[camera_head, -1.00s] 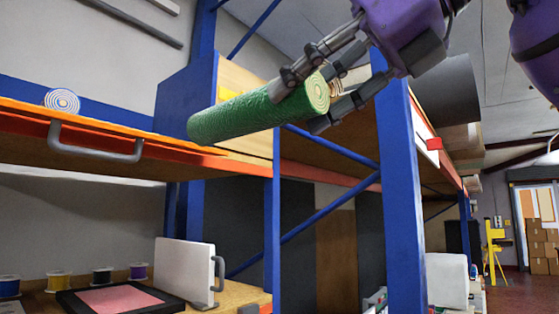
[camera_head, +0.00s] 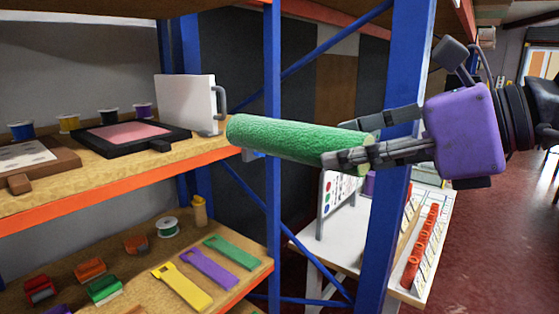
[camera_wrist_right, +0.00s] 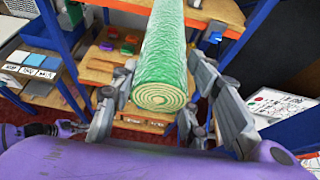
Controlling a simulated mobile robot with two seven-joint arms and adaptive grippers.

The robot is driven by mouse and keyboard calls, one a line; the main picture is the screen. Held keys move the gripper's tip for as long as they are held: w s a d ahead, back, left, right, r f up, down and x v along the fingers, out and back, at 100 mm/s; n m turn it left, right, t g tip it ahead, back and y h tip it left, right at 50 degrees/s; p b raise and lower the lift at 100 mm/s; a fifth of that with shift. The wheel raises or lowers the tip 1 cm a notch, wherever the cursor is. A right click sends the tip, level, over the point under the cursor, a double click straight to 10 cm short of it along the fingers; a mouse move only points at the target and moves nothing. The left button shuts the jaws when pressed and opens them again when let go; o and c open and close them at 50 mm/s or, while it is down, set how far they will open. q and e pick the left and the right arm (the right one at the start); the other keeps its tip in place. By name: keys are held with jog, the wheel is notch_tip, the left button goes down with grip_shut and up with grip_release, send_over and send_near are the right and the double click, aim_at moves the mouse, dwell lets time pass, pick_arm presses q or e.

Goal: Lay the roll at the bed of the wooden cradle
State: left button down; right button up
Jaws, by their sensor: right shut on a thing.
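The green roll (camera_head: 285,139) is held near its right end by my right gripper (camera_head: 362,150), in front of a blue shelf post. It lies roughly level, its free end pointing left toward the shelves. In the right wrist view the roll (camera_wrist_right: 165,50) points away from me, its spiral-wound end facing the camera. The fingers of my right gripper (camera_wrist_right: 160,112) close on it from both sides. I cannot make out a wooden cradle for certain in these views.
A shelf (camera_head: 225,147) carries a pink-topped black frame (camera_head: 130,134), a white panel (camera_head: 186,104) and several spools. The lower shelf (camera_head: 215,296) holds yellow, purple and green tools. A white table (camera_head: 345,238) stands behind the post. Red floor (camera_head: 490,240) is open at right.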

jog(key=w+d+f, duration=0.1)
jog(key=d+f, duration=0.1)
jog(key=f, duration=0.9)
jog(key=w+d+f, duration=0.2)
jog(key=f, duration=0.8)
jog(key=w+d+f, duration=0.1)
jog(key=d+f, duration=0.2)
jog(key=f, duration=0.8)
jog(key=shift+w+f, duration=0.15)
jog(key=shift+f, duration=0.15)
jog(key=shift+d, duration=0.15)
